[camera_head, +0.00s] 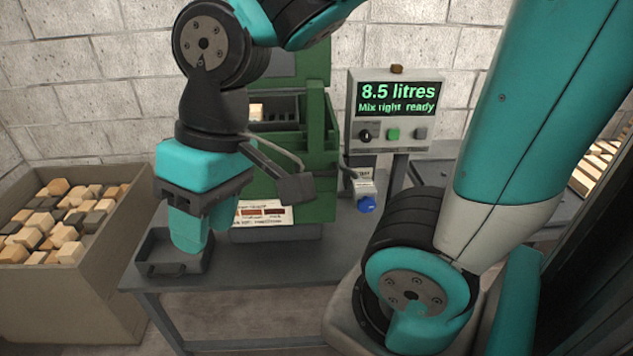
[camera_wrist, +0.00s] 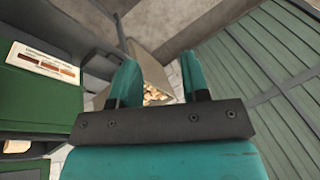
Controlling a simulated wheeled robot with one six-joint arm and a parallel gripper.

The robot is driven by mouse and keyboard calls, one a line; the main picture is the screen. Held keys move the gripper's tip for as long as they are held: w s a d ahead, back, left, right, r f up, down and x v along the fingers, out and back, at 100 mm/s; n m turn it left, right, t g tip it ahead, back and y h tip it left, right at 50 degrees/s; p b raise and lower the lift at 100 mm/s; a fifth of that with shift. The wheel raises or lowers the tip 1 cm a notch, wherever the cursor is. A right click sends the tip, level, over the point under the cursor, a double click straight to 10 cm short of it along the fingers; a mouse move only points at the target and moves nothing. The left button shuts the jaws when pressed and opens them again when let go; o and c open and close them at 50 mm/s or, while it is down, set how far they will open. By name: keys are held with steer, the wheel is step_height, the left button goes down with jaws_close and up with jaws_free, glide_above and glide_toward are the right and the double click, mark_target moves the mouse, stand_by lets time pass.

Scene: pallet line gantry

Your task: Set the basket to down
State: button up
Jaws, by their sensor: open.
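A green machine (camera_head: 318,160) stands on the bench, mostly behind my arm in the head view. In its upper opening is a dark slatted part (camera_head: 283,108) with a pale block (camera_head: 256,111) beside it; I cannot tell for sure whether this is the basket. A lever with a blue knob (camera_head: 366,204) sticks out at the machine's right side, angled down. My gripper (camera_head: 192,232) is open and empty, pointing down in front of and left of the machine, over a small dark tray. In the wrist view my gripper (camera_wrist: 160,85) has nothing between its fingers.
The dark tray (camera_head: 160,268) sits at the bench's left end. A large box (camera_head: 75,285) of wooden blocks stands left. A label (camera_head: 262,213) is on the machine's front. The bench (camera_head: 300,275) is clear in front.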

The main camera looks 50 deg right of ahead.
steer(key=w+d+m+t+h, duration=0.1)
steer(key=w+d+m+h, duration=0.1)
steer(key=w+d+m, duration=0.65)
steer(key=m+h+b, duration=0.2)
steer(key=m+h, duration=0.1)
steer(key=m, duration=2)
glide_above(320, 173)
steer(key=s+a, duration=0.2)
steer(key=f, duration=0.6)
steer(key=w+d+f+p, duration=0.1)
steer(key=f, duration=0.5)
steer(key=w+d+f+p, duration=0.1)
steer(key=f, duration=0.4)
steer(key=shift+f, duration=0.2)
